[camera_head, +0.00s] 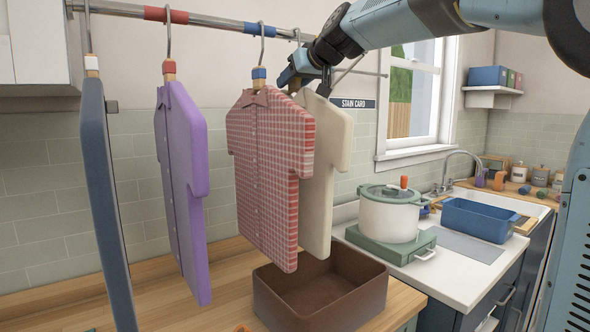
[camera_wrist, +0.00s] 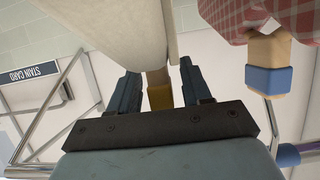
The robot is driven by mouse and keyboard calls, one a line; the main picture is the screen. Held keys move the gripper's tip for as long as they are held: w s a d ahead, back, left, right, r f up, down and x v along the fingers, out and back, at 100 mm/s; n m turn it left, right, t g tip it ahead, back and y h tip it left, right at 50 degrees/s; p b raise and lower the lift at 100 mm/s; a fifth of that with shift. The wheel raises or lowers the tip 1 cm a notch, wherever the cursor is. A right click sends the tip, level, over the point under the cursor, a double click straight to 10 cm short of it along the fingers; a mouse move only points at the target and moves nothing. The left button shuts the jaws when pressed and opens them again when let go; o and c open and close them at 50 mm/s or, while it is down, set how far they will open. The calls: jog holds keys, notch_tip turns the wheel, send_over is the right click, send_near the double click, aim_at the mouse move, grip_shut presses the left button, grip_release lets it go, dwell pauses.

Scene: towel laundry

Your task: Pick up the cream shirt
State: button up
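The cream shirt (camera_head: 330,145) hangs from the rail behind the red checked shirt, which hides its left part in the head view. In the wrist view, the cream shirt (camera_wrist: 95,45) fills the upper left. Its wooden neck with a yellow band (camera_wrist: 159,97) lies between my two fingers. My gripper (camera_wrist: 160,85) is open around this neck, with a narrow gap showing on each side.
The red checked shirt (camera_head: 265,165) hangs close beside my gripper. A purple shirt (camera_head: 182,190) and a dark blue one (camera_head: 103,190) hang further left on the rail (camera_head: 205,19). A brown box (camera_head: 325,302) sits on the wooden counter below. A white pot (camera_head: 389,215) stands to the right.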

grip_shut()
jog(key=shift+r, duration=0.1)
dwell(0.6)
